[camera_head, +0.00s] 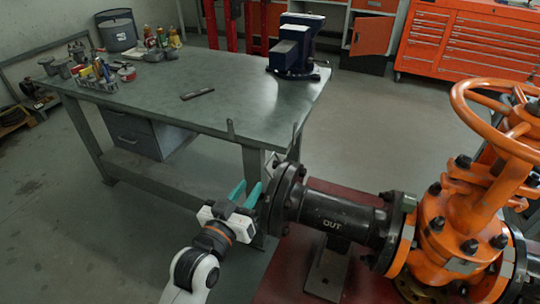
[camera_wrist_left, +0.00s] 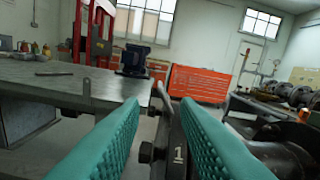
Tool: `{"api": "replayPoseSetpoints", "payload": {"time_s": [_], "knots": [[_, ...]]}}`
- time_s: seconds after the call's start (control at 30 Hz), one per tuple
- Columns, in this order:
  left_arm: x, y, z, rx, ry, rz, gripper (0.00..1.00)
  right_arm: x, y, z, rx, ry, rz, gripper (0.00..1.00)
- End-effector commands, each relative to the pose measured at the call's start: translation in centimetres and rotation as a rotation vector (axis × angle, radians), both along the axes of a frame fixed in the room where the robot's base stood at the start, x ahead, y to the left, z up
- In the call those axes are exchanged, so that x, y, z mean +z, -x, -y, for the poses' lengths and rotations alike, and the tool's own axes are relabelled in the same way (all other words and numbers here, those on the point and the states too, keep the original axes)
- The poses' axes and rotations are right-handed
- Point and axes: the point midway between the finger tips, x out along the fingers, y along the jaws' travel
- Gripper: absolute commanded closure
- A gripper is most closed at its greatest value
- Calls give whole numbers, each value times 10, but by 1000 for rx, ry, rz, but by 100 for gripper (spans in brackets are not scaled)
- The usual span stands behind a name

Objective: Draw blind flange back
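The dark blind flange (camera_head: 273,203) stands on edge at the left end of the black pipe spool (camera_head: 338,213) marked "OUT", against the round pipe flange. In the left wrist view its edge plate (camera_wrist_left: 177,155) carries a white "1", with a bolt head (camera_wrist_left: 147,153) at its left. My left gripper (camera_head: 250,188), with teal fingers, is just left of the flange in the head view. In the left wrist view its fingers (camera_wrist_left: 160,108) are spread, with the plate showing between them; a gap shows at the left finger. Whether the right finger touches it, I cannot tell. My right gripper is not in view.
An orange gate valve (camera_head: 462,220) with a handwheel stands right of the spool. A steel workbench (camera_head: 200,75) with a blue vise (camera_head: 293,50) is behind the flange. Thin upright grey pieces (camera_head: 230,128) rise near the bench's front edge. Open floor lies at the lower left.

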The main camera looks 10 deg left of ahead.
Motion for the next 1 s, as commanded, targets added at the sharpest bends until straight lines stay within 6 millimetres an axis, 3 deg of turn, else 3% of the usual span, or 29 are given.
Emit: {"api": "replayPoseSetpoints", "payload": {"time_s": [0.5,0.7,1.0], "knots": [[1,-92,19,0,0,-1,71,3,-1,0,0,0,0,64],[0,-108,22,0,-1,-2,71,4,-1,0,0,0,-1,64],[0,-109,23,-1,-2,-3,71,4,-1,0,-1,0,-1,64]]}}
